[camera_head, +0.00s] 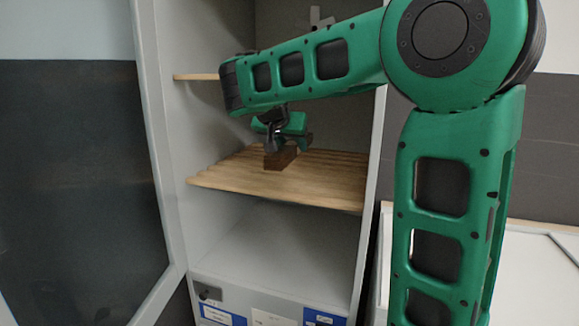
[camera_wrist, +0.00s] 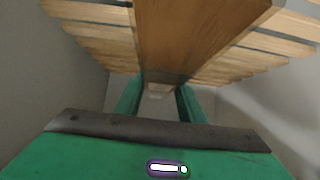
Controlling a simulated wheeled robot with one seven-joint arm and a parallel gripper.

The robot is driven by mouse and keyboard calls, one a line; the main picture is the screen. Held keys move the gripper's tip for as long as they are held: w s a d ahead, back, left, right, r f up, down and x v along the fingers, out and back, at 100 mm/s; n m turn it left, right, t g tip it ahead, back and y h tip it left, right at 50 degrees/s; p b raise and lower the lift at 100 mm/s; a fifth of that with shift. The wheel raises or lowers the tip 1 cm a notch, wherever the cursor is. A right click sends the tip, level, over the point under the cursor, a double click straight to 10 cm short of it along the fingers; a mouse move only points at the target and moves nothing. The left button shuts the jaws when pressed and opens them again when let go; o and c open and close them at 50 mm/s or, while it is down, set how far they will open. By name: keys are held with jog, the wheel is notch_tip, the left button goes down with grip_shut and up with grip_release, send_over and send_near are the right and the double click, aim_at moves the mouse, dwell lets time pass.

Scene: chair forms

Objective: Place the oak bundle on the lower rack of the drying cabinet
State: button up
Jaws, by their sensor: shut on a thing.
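The oak bundle (camera_head: 279,159) shows as a small brown block at my gripper (camera_head: 283,146) in the head view. In the wrist view the bundle (camera_wrist: 190,40) is a wide brown piece running up from between the green fingers of my gripper (camera_wrist: 158,97). The gripper is shut on it. The lower rack (camera_head: 325,183) is a slatted wooden shelf inside the open drying cabinet (camera_head: 152,110). Its slats (camera_wrist: 95,35) show on both sides of the bundle in the wrist view. The bundle is over the rack's middle; I cannot tell whether it touches.
A second wooden shelf edge (camera_head: 195,77) is higher up, mostly hidden behind my arm. The cabinet door (camera_head: 75,180) stands open at the left. Below the rack is an empty space with a pale floor (camera_head: 275,245). A white surface (camera_head: 535,270) is at the right.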

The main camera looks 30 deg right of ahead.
aim_at(283, 146)
jog(key=x, duration=0.4)
jog(key=w+x, duration=0.1)
jog(key=x, duration=0.2)
jog(key=shift+w+a+r, duration=0.1)
jog(key=shift+a+r, duration=0.15)
jog(key=shift+r, duration=0.05)
jog(key=shift+f, duration=2.05)
jog(key=o, duration=1.3)
jog(key=shift+c, duration=0.2)
jog(key=v, duration=1.2)
jog(key=shift+w, duration=0.1)
